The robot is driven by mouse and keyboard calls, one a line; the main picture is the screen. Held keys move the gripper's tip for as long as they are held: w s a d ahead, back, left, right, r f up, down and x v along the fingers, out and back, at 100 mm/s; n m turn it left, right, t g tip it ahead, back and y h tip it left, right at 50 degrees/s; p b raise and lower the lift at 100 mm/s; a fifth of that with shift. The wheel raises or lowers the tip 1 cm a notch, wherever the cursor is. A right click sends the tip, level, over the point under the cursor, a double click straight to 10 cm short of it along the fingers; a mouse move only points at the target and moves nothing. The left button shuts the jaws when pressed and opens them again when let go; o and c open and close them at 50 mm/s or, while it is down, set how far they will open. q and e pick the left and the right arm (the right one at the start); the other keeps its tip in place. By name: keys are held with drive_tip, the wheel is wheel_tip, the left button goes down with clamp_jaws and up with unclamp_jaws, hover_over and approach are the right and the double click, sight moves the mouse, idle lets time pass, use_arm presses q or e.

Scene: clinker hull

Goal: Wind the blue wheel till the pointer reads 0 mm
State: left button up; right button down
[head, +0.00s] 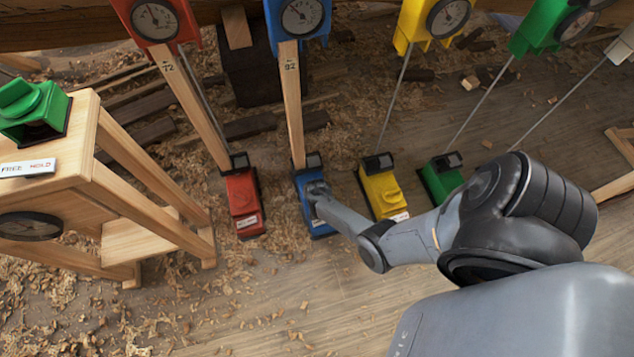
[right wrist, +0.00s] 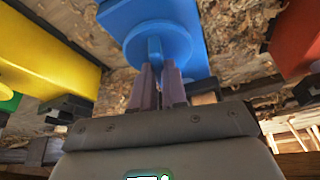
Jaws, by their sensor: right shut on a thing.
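In the right wrist view the blue wheel (right wrist: 178,42) is a disc with a raised grip bar (right wrist: 154,47). The right gripper's fingers (right wrist: 160,82) are shut on that bar. My left gripper is out of view.
A red winch box (head: 243,200) stands left of the blue one; yellow (head: 383,192) and green (head: 440,178) ones stand right. A wooden stand (head: 150,180) with a green block (head: 32,108) and a FREE/HOLD plate (head: 28,168) is at left. Shavings litter the floor.

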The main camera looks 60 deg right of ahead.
drive_tip(key=shift+w+m+g+b, duration=0.15)
drive_tip(key=shift+m+g+b, duration=0.5)
drive_tip(key=shift+m, duration=1.55)
drive_tip(key=shift+g, duration=0.25)
drive_tip(key=c, duration=1.2)
unclamp_jaws()
drive_tip(key=shift+h, duration=0.3)
drive_tip(key=shift+o, duration=0.2)
drive_tip(key=shift+a+r+p, duration=0.2)
drive_tip(key=shift+r+p, duration=0.45)
drive_tip(key=shift+p, duration=0.1)
drive_tip(key=p+v, duration=0.7)
drive_tip(key=v, duration=0.2)
drive_tip(key=shift+r, duration=0.2)
